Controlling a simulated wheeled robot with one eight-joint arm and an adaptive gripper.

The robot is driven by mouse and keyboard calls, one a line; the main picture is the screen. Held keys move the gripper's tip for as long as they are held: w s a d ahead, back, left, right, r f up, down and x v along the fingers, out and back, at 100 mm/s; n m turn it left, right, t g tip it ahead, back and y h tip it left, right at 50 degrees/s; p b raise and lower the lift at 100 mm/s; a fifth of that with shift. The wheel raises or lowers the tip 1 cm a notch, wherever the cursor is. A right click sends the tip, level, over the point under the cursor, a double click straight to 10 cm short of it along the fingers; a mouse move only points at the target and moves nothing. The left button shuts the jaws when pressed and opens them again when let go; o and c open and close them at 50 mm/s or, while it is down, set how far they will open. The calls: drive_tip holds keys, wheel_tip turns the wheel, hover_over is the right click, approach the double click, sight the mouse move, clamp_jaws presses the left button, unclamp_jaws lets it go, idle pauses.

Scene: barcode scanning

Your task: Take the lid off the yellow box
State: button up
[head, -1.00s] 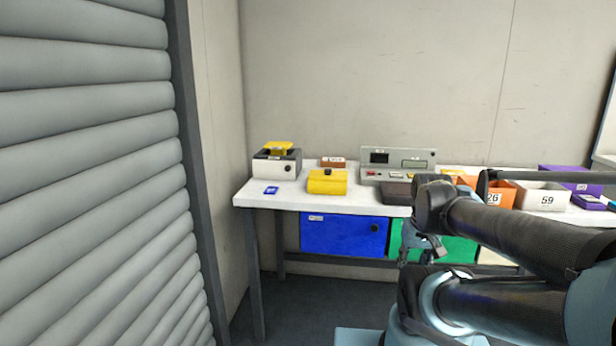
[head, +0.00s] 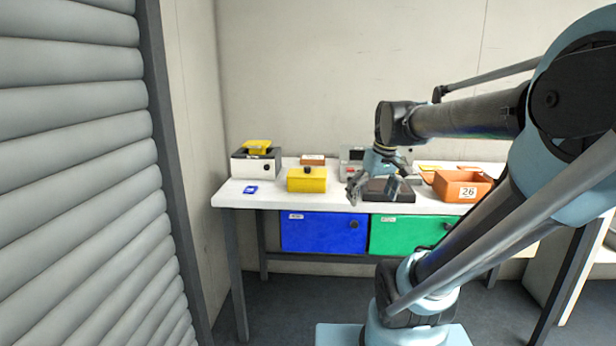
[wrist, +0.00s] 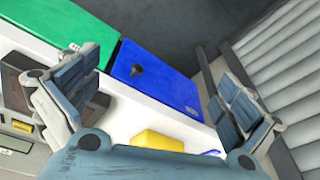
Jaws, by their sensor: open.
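The yellow box (head: 306,180) stands on the white table, left of the middle in the head view. A dark knob (head: 307,170) shows at its top. It also shows in the wrist view (wrist: 157,141) as a yellow block at the lower middle, partly cut off by my gripper's body. My gripper (head: 372,193) is to the right of the yellow box, above the table and in front of the grey device. In the wrist view my gripper (wrist: 160,100) has its fingers spread wide with nothing between them.
A white-and-black device (head: 256,165) with a yellow item (head: 257,146) on top stands at the back left. A small blue item (head: 250,189) lies left of the yellow box. Blue (head: 323,232) and green (head: 408,235) drawers hang below.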

drive_tip(key=w+a+r+n+y, duration=0.1)
drive_tip(key=w+a+r+n, duration=0.3)
drive_tip(key=w, duration=0.5)
drive_tip(key=w+a+r+n+y, duration=0.1)
drive_tip(key=w+a+r+n, duration=0.1)
drive_tip(key=w+a+r, duration=0.55)
drive_tip(key=w+a+r+n+y, duration=0.1)
drive_tip(key=w+r+n, duration=0.2)
drive_tip(key=w, duration=0.7)
hover_over(316, 173)
wheel_tip(316, 173, down, 10)
drive_tip(key=shift+s+a+f, duration=0.1)
drive_tip(key=shift+s, duration=0.05)
drive_tip(key=shift+m, duration=0.3)
drive_tip(key=shift+a+x, duration=0.2)
drive_tip(key=shift+x, duration=2.45)
drive_tip(key=shift+s, duration=0.15)
drive_tip(key=c, duration=1.3)
